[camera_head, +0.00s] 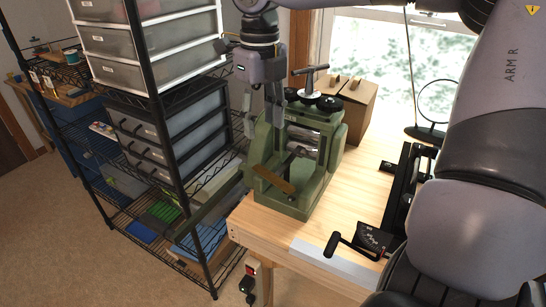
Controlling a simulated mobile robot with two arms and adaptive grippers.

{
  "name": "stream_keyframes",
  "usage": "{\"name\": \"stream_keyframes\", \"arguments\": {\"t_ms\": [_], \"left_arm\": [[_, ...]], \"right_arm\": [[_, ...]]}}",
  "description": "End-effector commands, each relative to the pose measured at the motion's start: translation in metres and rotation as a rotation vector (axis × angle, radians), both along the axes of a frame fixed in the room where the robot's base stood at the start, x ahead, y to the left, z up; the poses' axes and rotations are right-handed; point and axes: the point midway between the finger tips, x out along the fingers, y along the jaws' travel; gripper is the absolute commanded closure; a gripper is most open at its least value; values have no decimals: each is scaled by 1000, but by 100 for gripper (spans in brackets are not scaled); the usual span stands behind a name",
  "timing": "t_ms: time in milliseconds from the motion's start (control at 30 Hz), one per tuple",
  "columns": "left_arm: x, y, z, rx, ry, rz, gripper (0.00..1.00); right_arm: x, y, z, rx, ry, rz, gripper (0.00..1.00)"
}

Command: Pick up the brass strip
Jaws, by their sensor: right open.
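The brass strip (274,180) is a short, flat, brownish-gold piece. It lies tilted at the front of the green rolling mill (302,208), low between its side walls. My right gripper (264,132) hangs above and behind the strip in the picture, fingers pointing down. Its fingers are apart and I see nothing held between them. It overlaps the mill's left side in the picture, and I cannot tell whether it touches the mill. My left gripper is not in view.
The mill stands on a wooden bench (350,206) with a cardboard box (354,104) behind it. A black tool with a handle (366,244) lies at the bench's front right. A wire shelf with drawers (166,150) stands close on the left. My right arm covers the right side.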

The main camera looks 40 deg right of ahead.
Motion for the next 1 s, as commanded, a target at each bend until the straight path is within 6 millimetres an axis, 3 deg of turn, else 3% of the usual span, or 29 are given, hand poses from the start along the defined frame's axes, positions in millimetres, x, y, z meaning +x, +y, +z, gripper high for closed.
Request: {"name": "stream_keyframes", "arguments": {"t_ms": [100, 300, 533, 800, 1000], "left_arm": [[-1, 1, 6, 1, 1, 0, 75], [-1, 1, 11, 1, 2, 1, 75], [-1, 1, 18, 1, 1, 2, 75], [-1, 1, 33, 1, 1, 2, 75], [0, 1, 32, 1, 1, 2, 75]], "right_arm": [[-1, 0, -25, 3, 5, 0, 56], [0, 0, -55, 3, 3, 0, 56], [1, -2, -70, 3, 4, -1, 56], [5, -6, -108, 2, 3, -1, 56], [6, -6, -114, 1, -2, -2, 56]]}}
